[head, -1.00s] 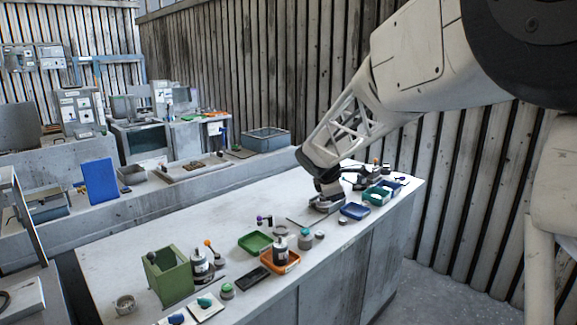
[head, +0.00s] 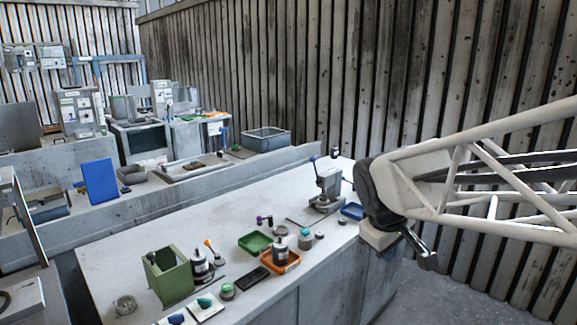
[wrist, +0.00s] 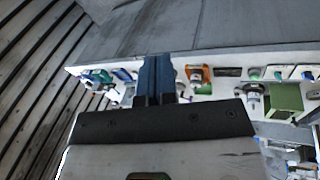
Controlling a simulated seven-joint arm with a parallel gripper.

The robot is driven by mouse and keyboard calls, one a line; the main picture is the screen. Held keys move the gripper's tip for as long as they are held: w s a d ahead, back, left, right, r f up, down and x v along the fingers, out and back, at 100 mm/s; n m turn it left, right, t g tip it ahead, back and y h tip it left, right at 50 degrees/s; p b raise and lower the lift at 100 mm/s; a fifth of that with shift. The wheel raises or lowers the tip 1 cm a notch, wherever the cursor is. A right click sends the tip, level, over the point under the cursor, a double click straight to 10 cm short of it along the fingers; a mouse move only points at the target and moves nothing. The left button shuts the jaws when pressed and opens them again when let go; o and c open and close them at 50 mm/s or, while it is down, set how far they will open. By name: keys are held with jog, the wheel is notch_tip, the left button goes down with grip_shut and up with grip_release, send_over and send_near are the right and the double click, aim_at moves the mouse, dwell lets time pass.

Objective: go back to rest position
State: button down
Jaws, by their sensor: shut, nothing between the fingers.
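My gripper (head: 424,258) is at the right end of the workbench in the head view, over its front right edge and clear of the small parts. It is empty. In the wrist view its two dark fingers (wrist: 156,80) are together with nothing between them. The workbench (head: 130,248) carries a grey press-like fixture (head: 326,188) at its far right part. My arm reaches in from the right edge of the head view and hides the bench's right end.
On the bench stand a green box (head: 168,277), a green tray (head: 255,242), an orange tray (head: 282,262) and a blue tray (head: 352,211). A black flat object (head: 251,278) lies near the front edge. The floor (head: 440,297) right of the bench looks clear.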

jog(key=s+f+m+y, duration=0.1)
jog(key=s+f+m, duration=0.1)
jog(key=s, duration=0.6)
jog(key=s+f+m+y, duration=0.1)
jog(key=s+m, duration=0.3)
jog(key=s, duration=0.5)
jog(key=shift+a+f+m+g, duration=0.3)
jog(key=shift+a+f, duration=0.05)
jog(key=shift+f, duration=0.4)
